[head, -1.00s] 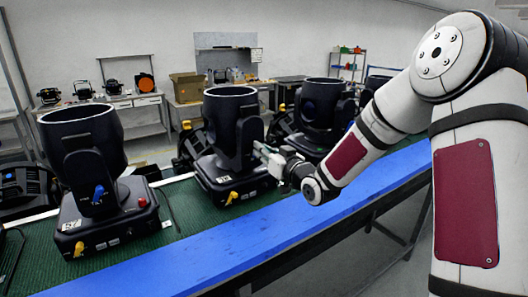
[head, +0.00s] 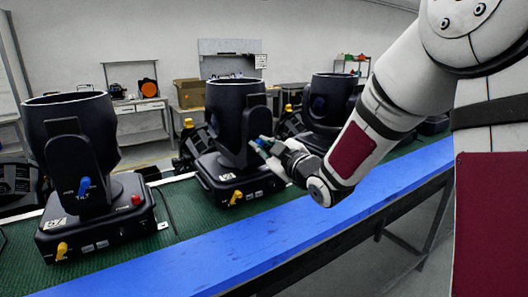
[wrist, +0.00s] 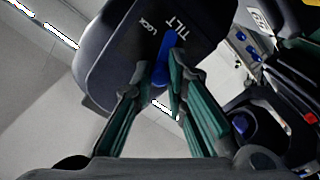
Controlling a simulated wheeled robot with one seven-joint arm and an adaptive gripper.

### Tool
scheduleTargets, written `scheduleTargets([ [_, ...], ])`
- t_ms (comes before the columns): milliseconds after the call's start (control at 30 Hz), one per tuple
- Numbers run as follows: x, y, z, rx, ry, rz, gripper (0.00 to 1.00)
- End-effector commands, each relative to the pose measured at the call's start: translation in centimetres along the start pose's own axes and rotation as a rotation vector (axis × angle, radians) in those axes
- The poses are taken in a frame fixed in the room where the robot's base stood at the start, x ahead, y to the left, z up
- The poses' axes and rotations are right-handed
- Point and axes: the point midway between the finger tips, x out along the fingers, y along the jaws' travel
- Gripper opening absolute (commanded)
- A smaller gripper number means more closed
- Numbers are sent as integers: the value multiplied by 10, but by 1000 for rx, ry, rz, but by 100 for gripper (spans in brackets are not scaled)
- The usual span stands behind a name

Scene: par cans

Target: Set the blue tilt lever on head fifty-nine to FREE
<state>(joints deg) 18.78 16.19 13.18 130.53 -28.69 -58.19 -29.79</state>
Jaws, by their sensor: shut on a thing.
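The middle black moving head (head: 237,115) stands on the green bench top. Its number tag (head: 227,177) is too small to read surely. My gripper (head: 264,147) is at the right side of its yoke. In the wrist view, the blue tilt lever (wrist: 163,62) is between the fingertips of my gripper (wrist: 156,80), which is shut on it. TILT and LOCK lettering shows on the dark yoke plate beside the lever. The FREE mark is not visible, and the fingers cover part of the lever.
A left head (head: 82,150), tagged 57, has its own blue lever (head: 85,186) and a yellow lever (head: 62,250). Another head (head: 330,105) stands behind my wrist to the right. A blue strip (head: 240,250) edges the bench. The space in front of it is clear.

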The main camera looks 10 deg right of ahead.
Motion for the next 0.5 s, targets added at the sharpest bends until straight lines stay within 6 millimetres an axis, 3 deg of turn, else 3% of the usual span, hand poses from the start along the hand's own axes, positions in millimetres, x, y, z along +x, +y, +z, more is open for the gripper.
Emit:
scheduleTargets([
  [500,0,-4,0,-122,-2,-1,0],
])
